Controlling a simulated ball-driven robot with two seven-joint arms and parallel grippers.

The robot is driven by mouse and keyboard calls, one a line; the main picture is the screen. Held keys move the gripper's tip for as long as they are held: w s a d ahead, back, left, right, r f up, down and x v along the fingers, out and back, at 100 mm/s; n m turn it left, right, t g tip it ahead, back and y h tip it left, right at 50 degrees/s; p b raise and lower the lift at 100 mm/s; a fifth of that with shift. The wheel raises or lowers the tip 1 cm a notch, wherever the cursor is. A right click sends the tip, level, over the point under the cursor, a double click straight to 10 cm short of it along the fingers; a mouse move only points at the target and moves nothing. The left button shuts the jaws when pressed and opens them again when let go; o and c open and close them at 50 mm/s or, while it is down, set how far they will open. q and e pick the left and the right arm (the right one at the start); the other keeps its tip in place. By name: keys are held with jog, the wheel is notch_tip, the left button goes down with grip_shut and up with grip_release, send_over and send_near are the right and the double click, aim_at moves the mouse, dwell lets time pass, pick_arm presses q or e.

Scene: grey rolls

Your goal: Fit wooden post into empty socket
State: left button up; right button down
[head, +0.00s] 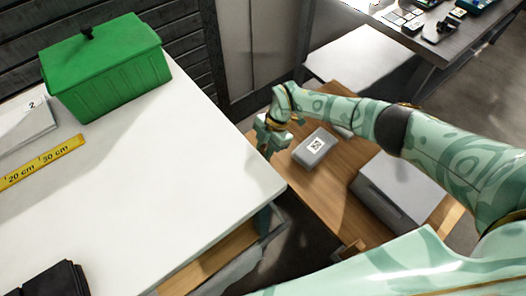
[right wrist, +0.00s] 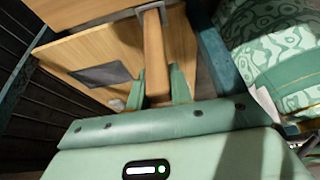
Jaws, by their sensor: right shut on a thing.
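My right gripper (head: 268,138) is low beside the white table's right edge, over the wooden surface. In the right wrist view its two green fingers (right wrist: 158,88) are shut on a brown wooden post (right wrist: 155,55), one finger on each side. The post runs away from the palm, and its far end is by a thin pale grey bracket-like edge; I cannot tell whether they touch. In the head view the post is not clearly visible. No socket can be made out with certainty. My left gripper is in neither view.
A white table (head: 160,190) fills the left, with a green lidded box (head: 105,75) and a yellow ruler (head: 40,163). A labelled grey box (head: 315,147) lies on the wooden surface (head: 325,205) right of my gripper. A larger grey box (head: 395,190) is nearer. A dark patch (right wrist: 100,75) lies left of the post.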

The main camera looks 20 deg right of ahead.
jog(key=shift+r, duration=0.1)
jog(key=c, duration=1.3)
grip_release()
jog(key=shift+o, duration=0.2)
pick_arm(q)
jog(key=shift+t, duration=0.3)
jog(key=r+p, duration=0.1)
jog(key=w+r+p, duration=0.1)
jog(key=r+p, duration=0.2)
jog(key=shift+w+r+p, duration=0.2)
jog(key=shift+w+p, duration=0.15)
pick_arm(e)
jog(key=v, duration=1.2)
jog(key=shift+s+a, duration=0.1)
